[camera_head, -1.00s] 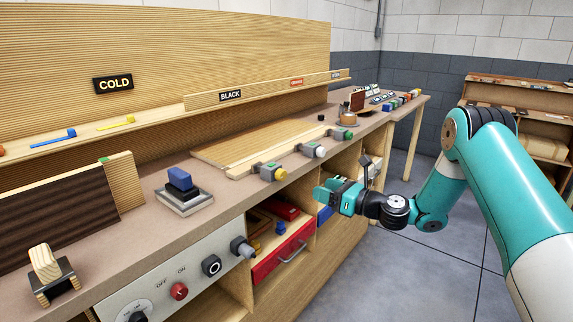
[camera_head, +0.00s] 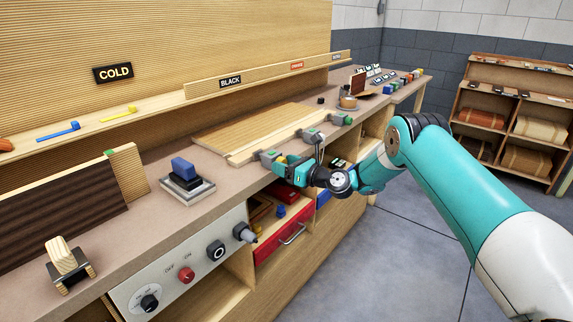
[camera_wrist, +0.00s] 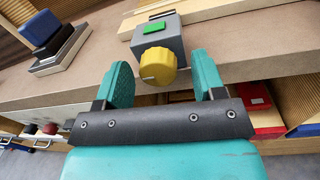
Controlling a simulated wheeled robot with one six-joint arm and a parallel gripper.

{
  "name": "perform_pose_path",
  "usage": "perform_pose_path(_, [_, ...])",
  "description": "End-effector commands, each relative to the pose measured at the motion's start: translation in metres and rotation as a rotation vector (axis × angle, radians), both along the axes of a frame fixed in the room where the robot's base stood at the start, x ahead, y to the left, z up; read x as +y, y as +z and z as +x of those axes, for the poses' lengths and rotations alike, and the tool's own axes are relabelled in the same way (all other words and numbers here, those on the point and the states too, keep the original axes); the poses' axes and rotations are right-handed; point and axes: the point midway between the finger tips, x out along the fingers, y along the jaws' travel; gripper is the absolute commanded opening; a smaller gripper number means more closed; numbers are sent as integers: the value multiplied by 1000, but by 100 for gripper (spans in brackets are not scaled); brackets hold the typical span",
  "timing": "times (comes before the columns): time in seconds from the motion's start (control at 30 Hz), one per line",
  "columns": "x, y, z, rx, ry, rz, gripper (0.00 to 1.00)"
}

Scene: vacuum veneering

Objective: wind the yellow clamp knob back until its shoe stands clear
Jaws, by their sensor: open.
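The yellow clamp knob (camera_wrist: 158,66) sticks out of the front of a grey clamp block (camera_wrist: 157,40) with a green square on top. In the head view the same block (camera_head: 267,156) stands at the bench's front edge, beside a wooden strip (camera_head: 243,157). The knob is partly hidden there by my gripper (camera_head: 286,164). My gripper (camera_wrist: 162,78) is open, one teal finger on each side of the knob. Gaps show between the fingers and the knob, and no contact is visible. I cannot make out the clamp's shoe.
Two more clamps stand farther along the bench edge, one block (camera_head: 312,135) and one with a green knob (camera_head: 343,119). A blue-handled block (camera_head: 184,170) sits to the left. A red drawer (camera_head: 283,240) and a control panel (camera_head: 185,262) are below. The floor at right is clear.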

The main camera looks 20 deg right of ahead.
Motion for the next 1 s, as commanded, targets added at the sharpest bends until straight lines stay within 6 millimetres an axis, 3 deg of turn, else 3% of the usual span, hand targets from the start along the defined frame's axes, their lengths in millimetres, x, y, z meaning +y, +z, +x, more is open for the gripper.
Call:
perform_pose_path(0.17, [0,0,0,0,0,0,61])
perform_pose_path(0.37, [0,0,0,0,0,0,15])
perform_pose_path(0.73, [-2,0,0,-29,-3,-37,14])
perform_pose_path(1.0, [-2,-1,0,-131,-4,-176,14])
